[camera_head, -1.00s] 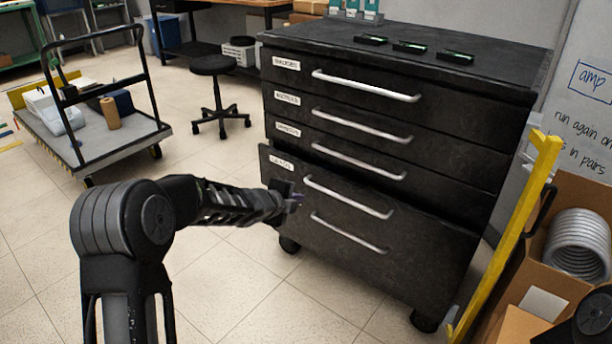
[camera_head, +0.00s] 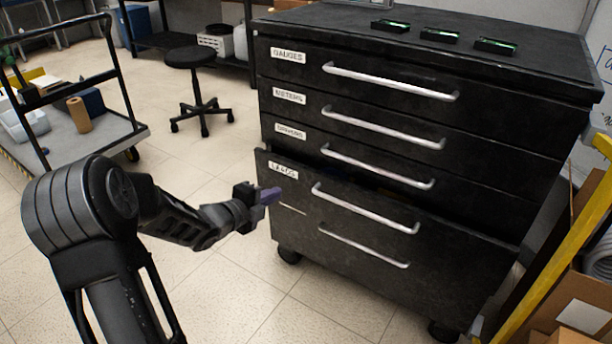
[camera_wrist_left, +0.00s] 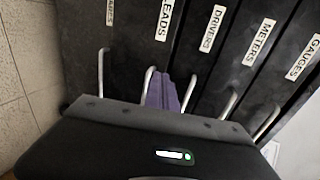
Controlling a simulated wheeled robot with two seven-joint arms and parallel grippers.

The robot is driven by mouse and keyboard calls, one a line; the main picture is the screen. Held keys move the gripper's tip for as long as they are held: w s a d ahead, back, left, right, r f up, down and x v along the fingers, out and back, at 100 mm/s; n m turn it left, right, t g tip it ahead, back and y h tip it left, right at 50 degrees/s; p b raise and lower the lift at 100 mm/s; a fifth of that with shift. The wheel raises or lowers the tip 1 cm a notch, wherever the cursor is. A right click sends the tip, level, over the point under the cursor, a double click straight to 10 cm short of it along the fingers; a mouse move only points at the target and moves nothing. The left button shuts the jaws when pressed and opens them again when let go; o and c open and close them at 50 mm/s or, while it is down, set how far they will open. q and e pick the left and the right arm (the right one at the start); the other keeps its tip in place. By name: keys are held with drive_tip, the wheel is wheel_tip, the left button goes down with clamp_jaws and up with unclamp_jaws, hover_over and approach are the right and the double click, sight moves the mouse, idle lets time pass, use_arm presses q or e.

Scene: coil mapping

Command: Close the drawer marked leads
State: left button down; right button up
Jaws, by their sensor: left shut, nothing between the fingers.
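The black cabinet (camera_head: 268,95) has a drawer marked leads (camera_head: 440,265), which stands out a little, with a dark gap along its top. Its label (camera_head: 283,172) and silver handle (camera_head: 365,210) show; the label also reads in the left wrist view (camera_wrist_left: 168,18). My left gripper (camera_head: 268,196), with purple fingertips, is shut and empty in front of that drawer's left side, below the label and left of the handle. In the left wrist view its fingertips (camera_wrist_left: 168,92) point at the leads drawer beside its handle. I cannot tell whether they touch. My right gripper is out of view.
The gauges, meters and drivers drawers above look shut. Another handle (camera_head: 362,247) sits below. Several small devices (camera_head: 440,35) lie on the cabinet. A yellow post (camera_head: 565,250) and boxes stand right. A stool (camera_head: 195,58) and cart (camera_head: 40,150) stand left on open floor.

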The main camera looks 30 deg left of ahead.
sight(309, 174)
use_arm(q)
drive_tip(key=b+x, duration=0.1)
drive_tip(key=x, duration=0.7)
drive_tip(key=b+x, duration=0.1)
drive_tip(key=x, duration=0.4)
drive_tip(key=shift+w+r+b, duration=0.2)
drive_tip(key=shift+r+b, duration=0.1)
drive_tip(key=shift+b, duration=0.05)
drive_tip(key=shift+w+r, duration=0.1)
drive_tip(key=shift+w, duration=0.25)
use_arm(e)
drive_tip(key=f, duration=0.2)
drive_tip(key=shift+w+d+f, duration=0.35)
use_arm(q)
drive_tip(key=shift+w, duration=0.1)
